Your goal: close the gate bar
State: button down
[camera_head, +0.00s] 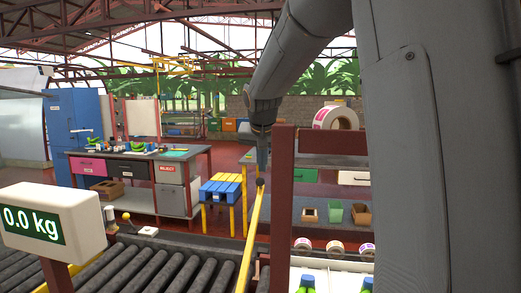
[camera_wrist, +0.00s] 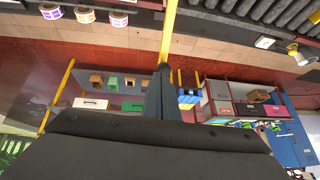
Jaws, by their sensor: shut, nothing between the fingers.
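The gate bar (camera_head: 252,235) is a long yellow bar. In the head view it runs from the bottom edge, by the roller conveyor, up to a dark end just below my gripper (camera_head: 262,172). In the wrist view the yellow bar (camera_wrist: 168,32) comes down from the top edge to the tips of my gripper (camera_wrist: 160,74). My gripper is shut with nothing held, and its tips are at or very near the bar's end. I cannot tell whether they touch. The bar's far end is out of view.
The roller conveyor (camera_head: 150,268) fills the lower left, with a scale display (camera_head: 50,218) reading 0.0 kg above it. A dark red post (camera_head: 282,215) stands just right of the bar. A blue-topped stand (camera_head: 220,192) and a workbench (camera_head: 140,165) are behind.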

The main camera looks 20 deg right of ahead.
aim_at(261, 180)
jog(key=shift+w+p+x, duration=0.2)
jog(key=shift+p+x, duration=0.4)
jog(key=shift+x, duration=0.9)
jog(key=shift+w+p+x, duration=0.2)
jog(key=shift+p+x, duration=0.4)
jog(key=shift+x, duration=0.9)
jog(key=shift+a+r, duration=0.2)
